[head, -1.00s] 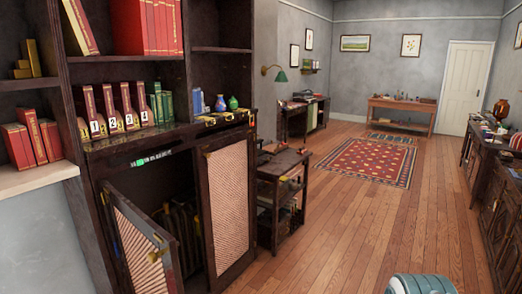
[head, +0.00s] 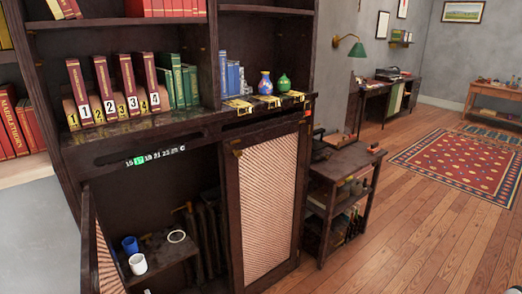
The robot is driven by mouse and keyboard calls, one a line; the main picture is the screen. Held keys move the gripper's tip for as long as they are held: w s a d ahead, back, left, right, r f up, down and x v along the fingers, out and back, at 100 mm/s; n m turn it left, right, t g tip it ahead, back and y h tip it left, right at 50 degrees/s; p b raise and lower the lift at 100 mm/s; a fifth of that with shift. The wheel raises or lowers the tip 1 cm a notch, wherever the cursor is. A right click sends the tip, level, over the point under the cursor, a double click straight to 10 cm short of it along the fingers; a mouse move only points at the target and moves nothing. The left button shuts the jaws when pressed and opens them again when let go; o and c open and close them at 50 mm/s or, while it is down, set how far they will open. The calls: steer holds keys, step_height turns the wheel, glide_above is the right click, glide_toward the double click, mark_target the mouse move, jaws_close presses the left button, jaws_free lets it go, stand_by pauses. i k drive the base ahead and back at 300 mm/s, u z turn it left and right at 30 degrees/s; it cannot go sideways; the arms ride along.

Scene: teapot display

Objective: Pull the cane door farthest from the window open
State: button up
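A dark wooden cabinet (head: 110,150) with cane-panelled doors stands in front of me, in the head view. Its left cane door (head: 104,262) is swung open toward me and seen nearly edge-on at the lower left; its lower part is cut off by the frame. The right cane door (head: 268,205) appears shut, with a pale woven panel in a dark frame. Small brass-coloured fittings show at its upper left corner. No window is in view. My gripper is not in view.
Inside the open side are a blue mug (head: 130,245), a white mug (head: 138,264) and dark upright items. Numbered books (head: 120,88) and two small vases line the shelf above. A small dark table (head: 345,165) stands right of the cabinet. The wooden floor (head: 400,240) is clear farther right.

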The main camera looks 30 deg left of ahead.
mark_target(263, 169)
steer(key=u, duration=0.8)
steer(key=i, duration=0.9)
steer(key=u, duration=0.85)
